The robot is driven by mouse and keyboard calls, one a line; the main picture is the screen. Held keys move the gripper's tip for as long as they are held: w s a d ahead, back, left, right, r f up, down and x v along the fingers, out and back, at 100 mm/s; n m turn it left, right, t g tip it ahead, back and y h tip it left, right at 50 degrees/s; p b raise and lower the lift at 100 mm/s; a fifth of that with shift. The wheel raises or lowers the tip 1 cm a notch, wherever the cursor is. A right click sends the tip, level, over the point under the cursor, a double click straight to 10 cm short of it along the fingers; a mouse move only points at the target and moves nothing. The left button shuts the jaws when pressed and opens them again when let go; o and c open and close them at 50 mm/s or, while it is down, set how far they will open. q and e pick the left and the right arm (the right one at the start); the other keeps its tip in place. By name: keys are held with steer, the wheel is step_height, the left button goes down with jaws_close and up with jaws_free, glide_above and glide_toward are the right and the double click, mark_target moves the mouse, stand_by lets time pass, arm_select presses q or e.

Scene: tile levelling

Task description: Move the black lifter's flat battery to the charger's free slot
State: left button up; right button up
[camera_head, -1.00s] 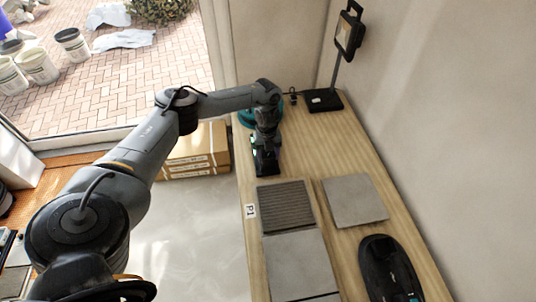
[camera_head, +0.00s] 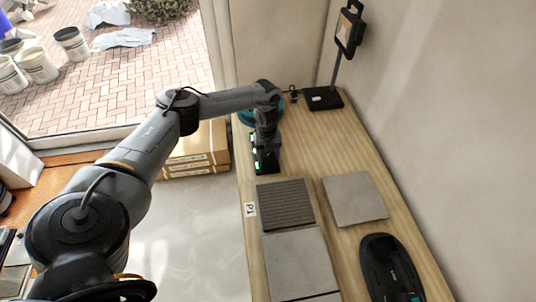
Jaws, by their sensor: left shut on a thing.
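My left gripper (camera_head: 266,148) is at the far left part of the bench, right over the dark charger (camera_head: 264,168), which shows small green lights. It is shut on a small dark thing, most likely the battery; the gripper and wrist mostly hide it, so I cannot tell whether it is inside a slot or above it. The charger's slots are also largely covered. The black lifter (camera_head: 388,268) lies at the near right of the bench, an oval dark body partly cut off by the frame. My right gripper is not in view.
Grey tiles (camera_head: 300,264) and a ribbed tile (camera_head: 285,205) lie along the bench's left edge, with another grey tile (camera_head: 354,199) to the right. A teal round thing (camera_head: 246,117) is behind my wrist. A black lamp stand (camera_head: 323,98) stands at the back.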

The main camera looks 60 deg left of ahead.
arm_select(q)
steer(key=o, duration=1.2)
steer(key=shift+o, duration=0.2)
steer(key=shift+r, duration=0.1)
